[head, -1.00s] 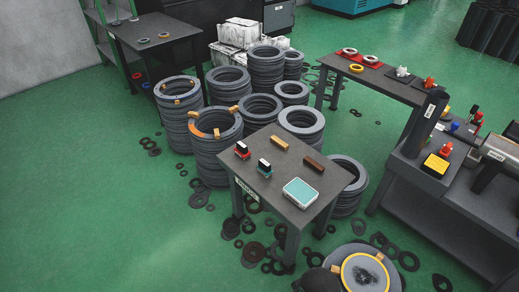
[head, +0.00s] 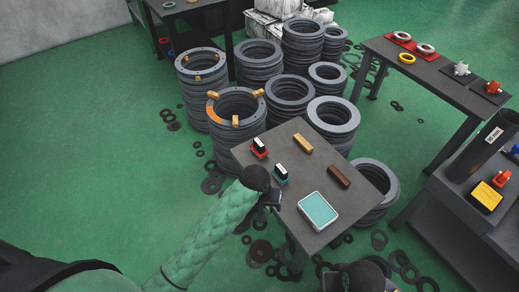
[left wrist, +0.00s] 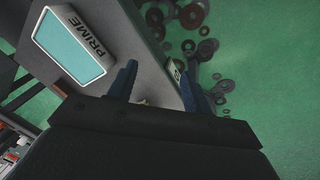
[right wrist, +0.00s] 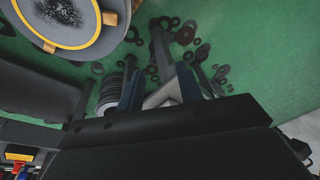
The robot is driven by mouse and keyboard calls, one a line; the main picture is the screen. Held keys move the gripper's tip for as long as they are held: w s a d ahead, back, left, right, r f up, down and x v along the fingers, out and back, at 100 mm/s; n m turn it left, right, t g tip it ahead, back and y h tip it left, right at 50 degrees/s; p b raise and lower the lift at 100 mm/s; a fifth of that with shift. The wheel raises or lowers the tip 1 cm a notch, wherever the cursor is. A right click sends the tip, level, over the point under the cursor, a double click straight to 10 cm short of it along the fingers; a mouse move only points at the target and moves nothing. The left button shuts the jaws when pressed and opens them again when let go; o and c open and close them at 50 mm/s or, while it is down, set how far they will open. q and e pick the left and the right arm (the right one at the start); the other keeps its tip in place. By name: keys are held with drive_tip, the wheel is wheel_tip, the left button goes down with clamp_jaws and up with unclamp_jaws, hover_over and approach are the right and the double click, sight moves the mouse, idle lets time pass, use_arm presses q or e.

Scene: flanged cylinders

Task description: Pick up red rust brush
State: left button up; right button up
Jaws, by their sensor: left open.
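The red rust brush (head: 259,147), red with a black-and-white top, stands near the left edge of the small grey table (head: 322,238). My left gripper (head: 270,197) is at the table's left edge, close to the teal brush and nearer me than the red one. In the left wrist view its fingers (left wrist: 160,90) are apart with nothing held; the red brush cannot be made out there. My right gripper (right wrist: 160,90) has its fingers apart, over the floor side with rings, away from the brushes.
The table also holds a yellow-tan block (head: 303,143), a brown block (head: 339,176) and a teal-lidded tin (head: 318,209). Stacks of grey flanges (head: 237,118) stand behind and left of it. A workbench (head: 470,220) is at the right. Loose rings litter the floor.

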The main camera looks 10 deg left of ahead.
use_arm(q)
drive_tip(key=shift+n, duration=0.5)
drive_tip(key=w, duration=0.6)
drive_tip(key=shift+w+r, duration=0.2)
drive_tip(key=w+a+r+n+y, duration=0.1)
drive_tip(key=w+a+r+n, duration=0.1)
drive_tip(key=w, duration=0.8)
wheel_tip(320, 180, up, 2)
drive_tip(key=n+g+y+b, duration=0.1)
drive_tip(key=n, duration=0.4)
hover_over(259, 142)
drive_tip(key=s, duration=0.1)
drive_tip(key=shift+s+d, duration=0.15)
drive_tip(key=shift+d, duration=0.1)
drive_tip(key=shift+w+a+r+n, duration=0.2)
drive_tip(key=shift+w+a+n, duration=0.2)
drive_tip(key=shift+w+n, duration=0.1)
wheel_tip(259, 142, down, 2)
drive_tip(key=shift+f, duration=0.1)
drive_tip(key=shift+f+p, duration=0.35)
drive_tip(key=shift+f, duration=0.3)
wheel_tip(259, 142, down, 3)
drive_tip(key=shift+d+f+p, duration=0.15)
drive_tip(key=shift+p, duration=0.2)
drive_tip(key=shift+f, duration=0.45)
clamp_jaws()
use_arm(e)
drive_tip(key=shift+s+d+r, duration=0.15)
drive_tip(key=shift+s+r, duration=0.4)
drive_tip(key=shift+r, duration=0.15)
